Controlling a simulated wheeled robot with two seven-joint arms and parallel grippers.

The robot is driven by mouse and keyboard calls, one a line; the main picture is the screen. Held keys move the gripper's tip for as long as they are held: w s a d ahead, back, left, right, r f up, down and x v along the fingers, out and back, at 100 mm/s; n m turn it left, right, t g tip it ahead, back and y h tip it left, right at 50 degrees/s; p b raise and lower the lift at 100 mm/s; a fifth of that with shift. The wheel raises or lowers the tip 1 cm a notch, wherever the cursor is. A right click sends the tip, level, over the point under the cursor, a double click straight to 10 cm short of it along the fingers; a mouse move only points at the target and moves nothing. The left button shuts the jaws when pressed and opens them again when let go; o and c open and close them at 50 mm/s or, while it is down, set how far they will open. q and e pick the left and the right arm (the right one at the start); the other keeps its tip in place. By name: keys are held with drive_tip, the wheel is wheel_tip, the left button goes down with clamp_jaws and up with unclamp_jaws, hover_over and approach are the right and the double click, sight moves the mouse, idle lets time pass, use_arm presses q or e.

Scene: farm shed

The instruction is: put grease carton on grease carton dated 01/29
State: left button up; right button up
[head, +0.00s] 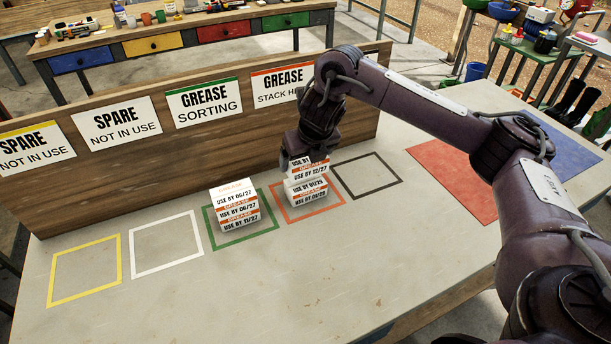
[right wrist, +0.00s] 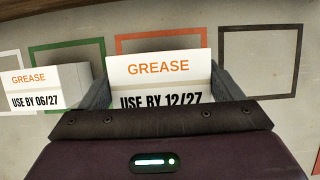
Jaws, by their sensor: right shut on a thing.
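My right gripper (head: 307,155) is over the orange-outlined square, shut on a white grease carton marked USE BY 12/27, which also shows in the right wrist view (right wrist: 158,68). Directly below the held carton, in the orange square (head: 288,214), is a grease carton that appears to read 01/29 (head: 309,194). The two look very close; I cannot tell whether they touch. The gripper hides the upper part of the held carton in the head view. My left gripper is not in view.
A stack of grease cartons (head: 236,205) stands in the green square to the left; one reads 06/27 in the wrist view. The white (head: 134,258), yellow (head: 51,284) and black (head: 392,188) squares are empty. A wooden board (head: 100,190) with signs runs behind.

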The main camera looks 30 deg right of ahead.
sight(305, 170)
wheel_tip(305, 170, down, 4)
drive_tip(key=shift+s+r+b, duration=0.1)
drive_tip(key=shift+r+b, duration=0.1)
drive_tip(key=shift+b, duration=0.7)
drive_tip(key=shift+f, duration=0.2)
drive_tip(key=o, duration=0.9)
drive_tip(key=shift+f, duration=0.1)
drive_tip(key=shift+c, duration=0.2)
